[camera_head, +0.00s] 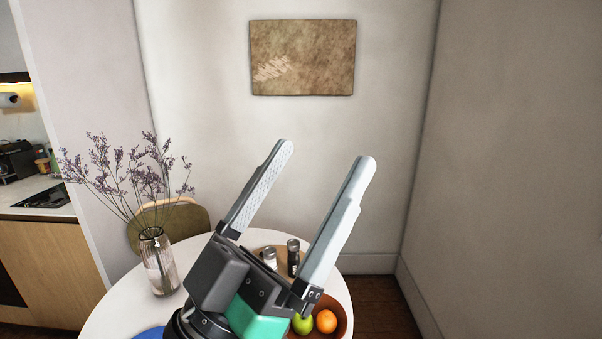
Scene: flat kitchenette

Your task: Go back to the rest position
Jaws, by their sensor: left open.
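My left gripper (326,154) is raised in the middle of the head view, above the round white table (118,300). Its two pale fingers are spread wide and point up and to the right. Nothing is between them. The gripper's body hides part of the table. My right gripper does not show in this view.
On the table stand a glass vase (158,262) of purple flowers, two shakers, and a brown bowl (341,312) with a green apple (302,324) and an orange (326,321). A chair (190,222) is behind. A kitchen counter (45,250) is left.

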